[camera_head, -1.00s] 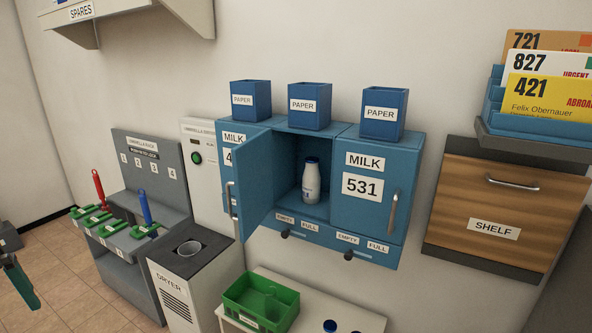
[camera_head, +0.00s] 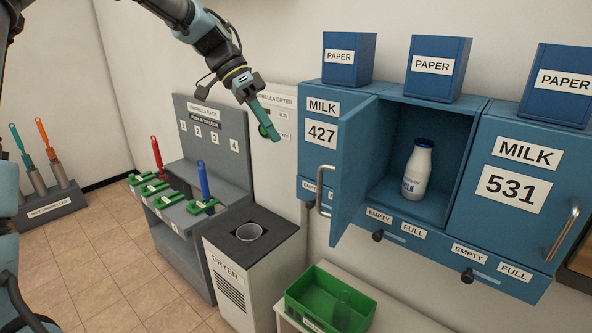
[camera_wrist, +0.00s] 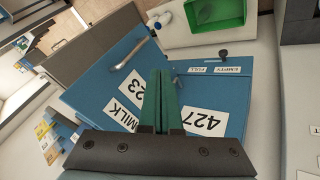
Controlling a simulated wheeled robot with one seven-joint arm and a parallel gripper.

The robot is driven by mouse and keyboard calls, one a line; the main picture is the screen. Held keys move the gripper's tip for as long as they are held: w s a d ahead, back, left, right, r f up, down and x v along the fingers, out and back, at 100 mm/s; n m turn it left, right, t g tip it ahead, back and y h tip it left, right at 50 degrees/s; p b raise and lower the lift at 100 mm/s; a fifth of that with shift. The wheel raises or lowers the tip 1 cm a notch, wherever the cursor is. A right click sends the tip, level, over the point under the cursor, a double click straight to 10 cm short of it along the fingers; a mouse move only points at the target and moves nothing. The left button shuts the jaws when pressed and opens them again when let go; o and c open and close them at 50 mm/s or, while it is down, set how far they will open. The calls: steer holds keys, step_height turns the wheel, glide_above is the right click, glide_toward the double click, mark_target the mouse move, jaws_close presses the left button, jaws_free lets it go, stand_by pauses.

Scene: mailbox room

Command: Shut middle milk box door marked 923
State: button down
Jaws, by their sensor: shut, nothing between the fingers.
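The middle milk box door (camera_head: 350,170) stands open, swung out at the left of its compartment; its inner face shows in the head view. A milk bottle (camera_head: 416,170) stands upright inside. In the wrist view the door's blue outer face (camera_wrist: 105,75) shows a MILK label and a number ending in 23, partly covered by my fingers, with a metal handle (camera_wrist: 132,53). My gripper (camera_head: 275,137) has its green fingers together and empty, left of the milk boxes. In the wrist view the fingers (camera_wrist: 158,75) overlap the door; contact cannot be told.
Door 427 (camera_head: 321,133) is left of the opening and door 531 (camera_head: 510,185) right; both look shut. Blue paper boxes (camera_head: 438,68) stand on top. A green bin (camera_head: 330,300) sits below. The dryer (camera_head: 250,270) and umbrella rack (camera_head: 210,130) are left.

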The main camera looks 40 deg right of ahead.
steer(key=s+d+f+p, duration=0.3)
steer(key=s+f+p, duration=0.1)
steer(key=s+f, duration=0.3)
steer(key=shift+s+f+m+p, duration=0.3)
steer(key=shift+s+p, duration=0.05)
steer(key=shift+s, duration=0.7)
steer(key=shift+d, duration=0.1)
